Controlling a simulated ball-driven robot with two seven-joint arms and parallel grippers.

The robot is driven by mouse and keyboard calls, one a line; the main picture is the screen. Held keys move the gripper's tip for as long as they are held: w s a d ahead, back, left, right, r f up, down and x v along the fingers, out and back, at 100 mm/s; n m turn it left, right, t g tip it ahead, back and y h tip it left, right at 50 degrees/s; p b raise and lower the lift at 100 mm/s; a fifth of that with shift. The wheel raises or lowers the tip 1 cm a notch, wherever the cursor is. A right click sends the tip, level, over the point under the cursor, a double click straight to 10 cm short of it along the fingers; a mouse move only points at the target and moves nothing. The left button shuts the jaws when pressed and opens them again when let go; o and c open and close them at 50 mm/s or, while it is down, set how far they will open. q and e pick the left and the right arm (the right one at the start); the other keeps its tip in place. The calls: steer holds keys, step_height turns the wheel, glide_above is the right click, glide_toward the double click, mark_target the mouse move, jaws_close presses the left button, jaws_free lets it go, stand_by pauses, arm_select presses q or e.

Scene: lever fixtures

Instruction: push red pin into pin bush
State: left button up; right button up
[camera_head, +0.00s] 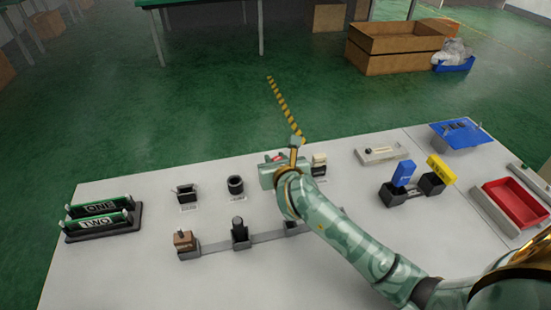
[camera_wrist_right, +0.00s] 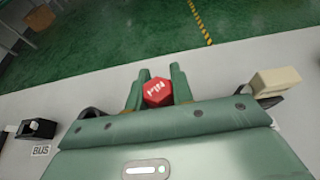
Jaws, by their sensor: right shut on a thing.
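My right gripper (camera_wrist_right: 157,84) is shut on a red pin (camera_wrist_right: 158,92), whose hexagonal, white-lettered end shows between the fingers in the right wrist view. In the head view the right gripper (camera_head: 272,168) is over the back of the table, with a bit of red (camera_head: 276,157) at it. A round black socket (camera_head: 235,184) stands just left of it. In the wrist view a black fixture (camera_wrist_right: 38,128) at the left has a label starting "BUS". A dark curved part (camera_wrist_right: 90,113) is mostly hidden behind the gripper. I cannot tell whether the pin touches any bush.
A square black socket (camera_head: 187,193) stands further left. A cream block (camera_head: 319,163) is close right of the gripper. A brown knob (camera_head: 184,240) and black post (camera_head: 239,230) stand in front. Blue (camera_head: 403,173) and yellow (camera_head: 440,168) levers and a red tray (camera_head: 518,203) are at right.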

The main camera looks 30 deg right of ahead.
arm_select(q)
steer(key=shift+f, duration=0.1)
arm_select(e)
steer(key=shift+f, duration=0.15)
steer(key=o, duration=1)
steer(key=shift+o, duration=0.2)
arm_select(q)
steer(key=shift+w+r+p, duration=0.25)
steer(key=shift+r+p, duration=0.5)
steer(key=shift+w+r+p, duration=0.25)
steer(key=shift+r+p, duration=0.45)
steer(key=shift+w+r+p, duration=0.25)
steer(key=shift+r+p, duration=0.5)
arm_select(e)
steer(key=v, duration=1.6)
steer(key=shift+a, duration=0.15)
steer(key=shift+s, duration=0.1)
